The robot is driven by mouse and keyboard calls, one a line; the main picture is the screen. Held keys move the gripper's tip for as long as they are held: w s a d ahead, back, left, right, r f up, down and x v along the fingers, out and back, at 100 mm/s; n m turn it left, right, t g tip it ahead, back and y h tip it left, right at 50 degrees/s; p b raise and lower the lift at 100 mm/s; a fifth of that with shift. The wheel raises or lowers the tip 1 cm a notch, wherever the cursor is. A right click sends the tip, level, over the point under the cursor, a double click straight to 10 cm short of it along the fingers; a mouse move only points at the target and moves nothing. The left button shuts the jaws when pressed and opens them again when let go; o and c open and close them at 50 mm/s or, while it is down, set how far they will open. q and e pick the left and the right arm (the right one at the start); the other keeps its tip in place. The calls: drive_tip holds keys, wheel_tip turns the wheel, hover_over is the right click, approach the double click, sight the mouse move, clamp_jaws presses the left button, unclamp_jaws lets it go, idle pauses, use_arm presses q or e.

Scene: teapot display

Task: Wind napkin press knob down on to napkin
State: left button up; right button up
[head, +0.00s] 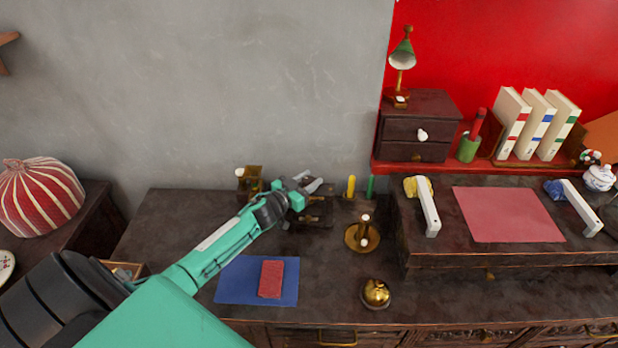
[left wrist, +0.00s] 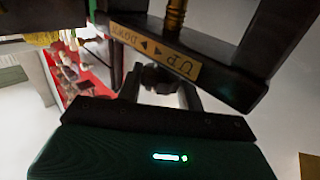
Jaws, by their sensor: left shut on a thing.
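The napkin press (head: 312,217) is a dark frame at the back of the dark table, partly hidden by my left gripper. In the left wrist view its dark crossbar carries a brass label (left wrist: 155,50) reading UP and DOWN with arrows, and a brass screw (left wrist: 177,14) shows at the bar. My left gripper (head: 300,192) is at the top of the press. In the left wrist view its fingers (left wrist: 160,88) are shut on a dark knob (left wrist: 160,76), mostly hidden between them. I cannot make out the napkin in the press. My right gripper is not in view.
A brass stand (head: 362,238) and a gold bell (head: 375,293) stand right of the press. A blue mat (head: 232,280) with a red block (head: 271,279) lies in front. A small brass object (head: 249,181) is close left of my gripper. A raised shelf (head: 440,262) bounds the right.

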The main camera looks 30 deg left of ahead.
use_arm(q)
drive_tip(key=shift+m+h, duration=0.4)
drive_tip(key=shift+h, duration=0.5)
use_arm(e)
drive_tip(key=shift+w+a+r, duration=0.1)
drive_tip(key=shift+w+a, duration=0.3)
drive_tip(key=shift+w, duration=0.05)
